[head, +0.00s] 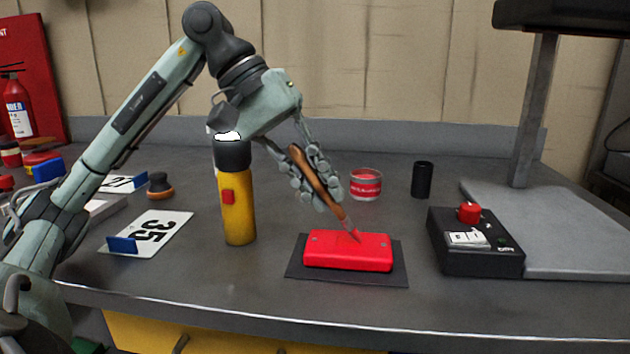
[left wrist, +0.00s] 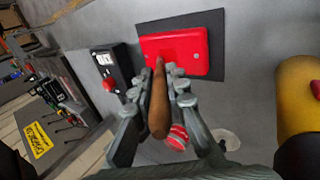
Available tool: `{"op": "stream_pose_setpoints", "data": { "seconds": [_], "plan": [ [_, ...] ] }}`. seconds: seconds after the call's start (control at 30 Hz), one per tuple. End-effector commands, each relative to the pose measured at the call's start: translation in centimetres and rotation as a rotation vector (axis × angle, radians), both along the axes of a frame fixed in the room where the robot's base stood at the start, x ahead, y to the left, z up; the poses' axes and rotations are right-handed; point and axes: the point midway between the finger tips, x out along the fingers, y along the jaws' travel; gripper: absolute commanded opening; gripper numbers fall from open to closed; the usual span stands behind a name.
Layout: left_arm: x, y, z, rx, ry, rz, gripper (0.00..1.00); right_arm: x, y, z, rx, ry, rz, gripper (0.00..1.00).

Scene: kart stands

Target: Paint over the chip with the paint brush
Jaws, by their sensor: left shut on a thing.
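A red block-shaped part (head: 330,251) lies on a dark mat (head: 398,274) on the workbench; it also shows in the left wrist view (left wrist: 195,45). My left gripper (head: 322,185) is shut on the wooden handle of the paint brush (head: 310,172), which also shows in the left wrist view (left wrist: 159,105). The brush slants down to the right, and its tip is at the top of the red part, seemingly touching it. I cannot make out a chip on the part. A red-labelled paint can (head: 366,186) stands behind the gripper. My right gripper is not in view.
A yellow flashlight-like cylinder (head: 238,205) stands upright left of the mat, close to my left arm. A black control box (head: 474,243) with a red knob sits to the right, and a black cup (head: 422,180) behind. Number plates (head: 150,232) lie at the left.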

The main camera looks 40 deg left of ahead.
Motion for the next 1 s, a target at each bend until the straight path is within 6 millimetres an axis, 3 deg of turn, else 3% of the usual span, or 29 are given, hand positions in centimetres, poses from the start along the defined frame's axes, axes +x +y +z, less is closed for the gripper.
{"op": "stream_pose_setpoints", "data": {
  "seconds": [1.0],
  "plan": [
    [-0.9,1.4,0.1,0.001,-0.001,0.002,0.00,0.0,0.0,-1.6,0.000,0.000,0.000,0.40]
  ]
}}
